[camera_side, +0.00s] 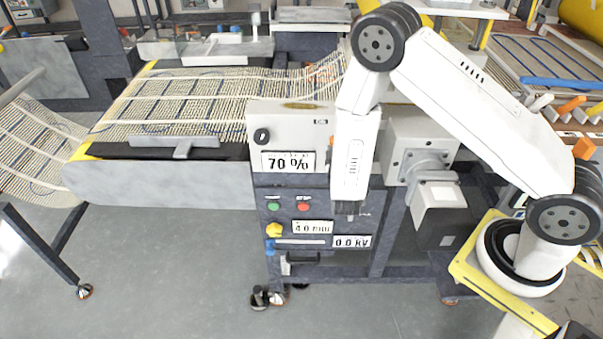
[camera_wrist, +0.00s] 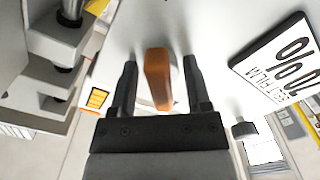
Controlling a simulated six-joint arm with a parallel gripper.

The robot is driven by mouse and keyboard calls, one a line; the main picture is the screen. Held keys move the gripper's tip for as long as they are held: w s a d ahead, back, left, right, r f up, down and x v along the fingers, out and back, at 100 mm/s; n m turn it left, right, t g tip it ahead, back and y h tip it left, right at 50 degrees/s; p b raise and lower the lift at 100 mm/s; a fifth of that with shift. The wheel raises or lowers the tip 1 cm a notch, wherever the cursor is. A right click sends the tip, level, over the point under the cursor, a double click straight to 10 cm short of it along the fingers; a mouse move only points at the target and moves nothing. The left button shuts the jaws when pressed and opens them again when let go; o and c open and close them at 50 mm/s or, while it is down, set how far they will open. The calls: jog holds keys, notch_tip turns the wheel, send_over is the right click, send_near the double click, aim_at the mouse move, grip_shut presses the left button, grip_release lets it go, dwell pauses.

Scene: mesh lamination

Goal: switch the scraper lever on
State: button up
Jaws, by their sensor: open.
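An orange lever (camera_wrist: 158,78), the only lever close to my gripper and apparently the scraper lever, stands out from the pale machine face in the wrist view. My gripper (camera_wrist: 161,64) is open, with one dark finger on each side of the lever. Small gaps show between the lever and both fingers, so they look apart. In the side view my gripper (camera_side: 348,210) points down in front of the control panel. My arm hides the lever there.
A "70 %" display (camera_side: 288,162) is left of my arm, also in the wrist view (camera_wrist: 282,60). A grey motor housing (camera_side: 420,150) stands close on the right.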

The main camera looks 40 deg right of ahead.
grip_shut()
jog(key=shift+m, duration=0.4)
jog(key=m, duration=0.7)
jog(key=shift+a, duration=0.1)
jog(key=shift+f+m, duration=0.1)
jog(key=shift+m, duration=0.2)
grip_release()
